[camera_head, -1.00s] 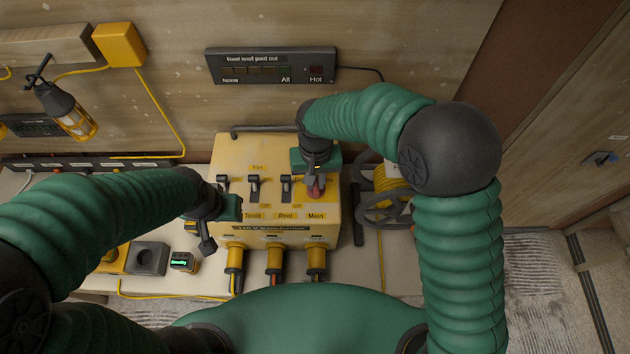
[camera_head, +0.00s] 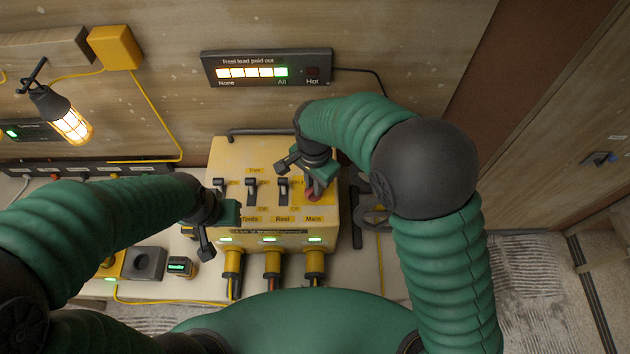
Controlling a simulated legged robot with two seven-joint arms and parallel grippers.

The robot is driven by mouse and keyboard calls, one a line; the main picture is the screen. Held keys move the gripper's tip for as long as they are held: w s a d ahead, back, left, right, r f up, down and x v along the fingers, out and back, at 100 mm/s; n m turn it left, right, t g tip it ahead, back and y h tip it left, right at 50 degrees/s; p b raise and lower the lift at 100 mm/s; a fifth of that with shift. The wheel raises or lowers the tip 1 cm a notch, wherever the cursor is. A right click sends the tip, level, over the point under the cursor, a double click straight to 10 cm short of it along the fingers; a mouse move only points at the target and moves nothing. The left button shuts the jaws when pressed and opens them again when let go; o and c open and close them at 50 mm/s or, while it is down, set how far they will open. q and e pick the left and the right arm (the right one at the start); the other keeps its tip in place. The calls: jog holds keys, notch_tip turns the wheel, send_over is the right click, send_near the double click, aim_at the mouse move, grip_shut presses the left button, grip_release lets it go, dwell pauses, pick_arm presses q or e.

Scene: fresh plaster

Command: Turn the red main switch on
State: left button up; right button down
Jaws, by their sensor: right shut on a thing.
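The yellow power box (camera_head: 275,210) stands on the bench in front of me, with a row of switches on its top. The red main switch (camera_head: 314,194) is at the right end, above the label "Main". My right gripper (camera_head: 314,186) is at this switch and shut on it, hiding most of it. Green lights glow along the front of the box. My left gripper (camera_head: 222,213) hangs at the box's left side, beside the "Tools" end. Its jaws are too dark and small to tell whether they are open.
The wall display (camera_head: 266,68) "Reel lead paid out" is lit up to "All". The caged lamp (camera_head: 68,118) at left is lit. Several plugs (camera_head: 273,265) stick out of the box front. A cable reel (camera_head: 372,208) stands right of the box, partly behind my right arm.

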aim_at(311, 187)
jog(key=shift+s+a+f+m, duration=0.1)
jog(key=shift+s+m, duration=0.15)
jog(key=shift+m, duration=0.15)
jog(key=c, duration=1.7)
grip_release()
jog(key=shift+c, duration=0.2)
jog(key=shift+o, duration=1.5)
jog(key=shift+a, duration=0.25)
jog(key=shift+w, duration=0.1)
jog(key=shift+r, duration=0.45)
notch_tip(311, 187, up, 16)
jog(key=b, duration=0.3)
